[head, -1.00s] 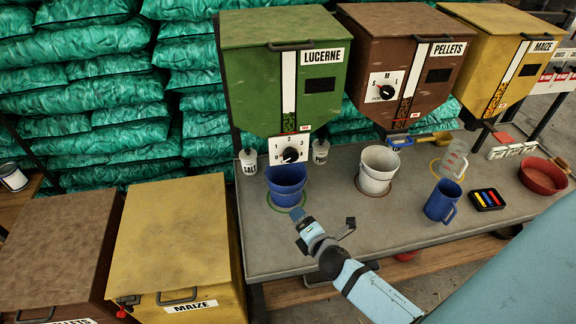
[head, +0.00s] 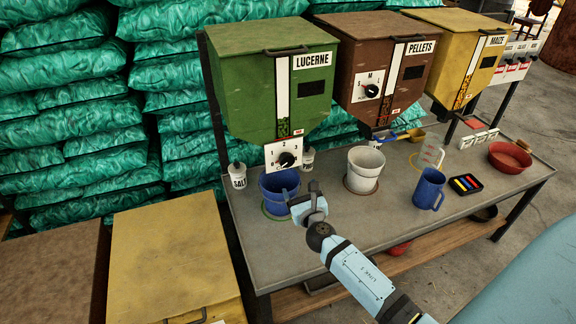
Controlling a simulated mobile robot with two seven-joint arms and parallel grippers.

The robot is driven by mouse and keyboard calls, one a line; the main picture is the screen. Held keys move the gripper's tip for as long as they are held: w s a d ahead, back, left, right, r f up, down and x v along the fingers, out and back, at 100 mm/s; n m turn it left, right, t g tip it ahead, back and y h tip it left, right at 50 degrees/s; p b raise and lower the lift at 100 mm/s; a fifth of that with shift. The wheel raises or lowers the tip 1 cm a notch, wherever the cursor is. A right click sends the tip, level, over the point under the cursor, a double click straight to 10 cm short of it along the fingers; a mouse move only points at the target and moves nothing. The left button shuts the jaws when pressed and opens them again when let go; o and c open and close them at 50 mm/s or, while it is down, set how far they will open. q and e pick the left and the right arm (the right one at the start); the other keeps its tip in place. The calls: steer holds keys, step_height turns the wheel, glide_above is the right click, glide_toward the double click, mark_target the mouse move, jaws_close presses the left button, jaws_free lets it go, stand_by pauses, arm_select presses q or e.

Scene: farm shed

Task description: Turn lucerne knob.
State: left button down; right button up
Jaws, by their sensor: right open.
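The lucerne knob (head: 287,159) is a black round knob on a white plate marked 1, 2, 3, under the green LUCERNE bin (head: 245,95). Its exact pointer direction is too small to tell. A blue bucket (head: 274,194) stands on the bench below the knob. My right gripper (head: 309,198) is open, in front of the right side of the bucket, below and right of the knob and apart from it. My left gripper is out of view.
A white bucket (head: 364,166), a blue mug (head: 428,188) and a red bowl (head: 509,157) stand on the grey bench (head: 330,238). SALT (head: 237,177) and another shaker (head: 307,160) flank the knob. PELLETS (head: 372,62) and MAIZE (head: 459,60) bins stand right.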

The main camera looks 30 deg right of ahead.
mark_target(287, 162)
steer(key=x, duration=1.2)
steer(key=shift+w+d+b, duration=0.15)
steer(key=shift+w+b, duration=0.15)
steer(key=shift+w, duration=0.1)
steer(key=shift+c, duration=0.5)
steer(key=c, duration=0.7)
